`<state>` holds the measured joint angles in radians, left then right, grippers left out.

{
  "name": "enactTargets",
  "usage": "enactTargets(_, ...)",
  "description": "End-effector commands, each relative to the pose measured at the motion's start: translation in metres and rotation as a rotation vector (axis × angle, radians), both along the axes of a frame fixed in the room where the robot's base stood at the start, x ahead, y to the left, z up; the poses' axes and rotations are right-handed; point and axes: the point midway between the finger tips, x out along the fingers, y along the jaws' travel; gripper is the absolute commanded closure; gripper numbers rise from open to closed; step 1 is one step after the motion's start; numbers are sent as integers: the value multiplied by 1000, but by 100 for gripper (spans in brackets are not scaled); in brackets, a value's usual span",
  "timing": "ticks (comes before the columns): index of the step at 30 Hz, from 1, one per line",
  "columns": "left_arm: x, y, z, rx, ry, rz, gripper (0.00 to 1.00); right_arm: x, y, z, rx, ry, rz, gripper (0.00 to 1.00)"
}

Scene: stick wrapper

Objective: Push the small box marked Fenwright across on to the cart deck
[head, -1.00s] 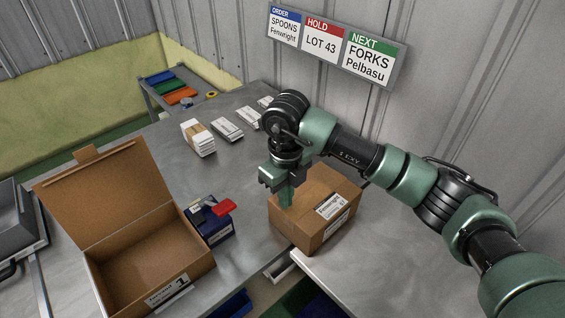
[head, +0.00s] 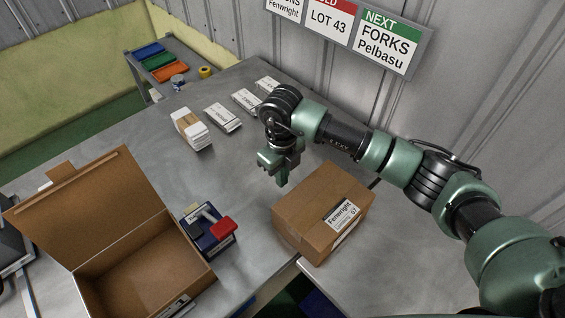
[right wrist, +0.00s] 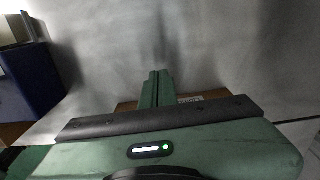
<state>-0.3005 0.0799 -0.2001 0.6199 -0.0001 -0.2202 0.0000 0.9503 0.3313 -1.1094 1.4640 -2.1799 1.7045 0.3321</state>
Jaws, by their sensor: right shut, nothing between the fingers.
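My left gripper is not in view.
An open cardboard carton (head: 140,265) and a blue device with a red handle (head: 207,232) stand left of the box. Several white packs (head: 192,130) lie at the back. A grey wall rises behind. A dark gap (head: 290,292) opens in front, between table and deck.

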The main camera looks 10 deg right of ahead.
Motion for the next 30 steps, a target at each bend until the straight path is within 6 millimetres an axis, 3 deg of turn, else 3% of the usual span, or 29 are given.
enactTargets(4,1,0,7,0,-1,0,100,-2,0,-30,-2,5,-1,100)
enactTargets(12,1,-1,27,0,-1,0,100,-29,-21,-28,0,0,-1,100)
enactTargets(26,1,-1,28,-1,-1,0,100,-34,-25,-29,-1,-1,-1,100)
enactTargets(30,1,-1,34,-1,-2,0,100,-50,-38,-28,-4,0,0,100)
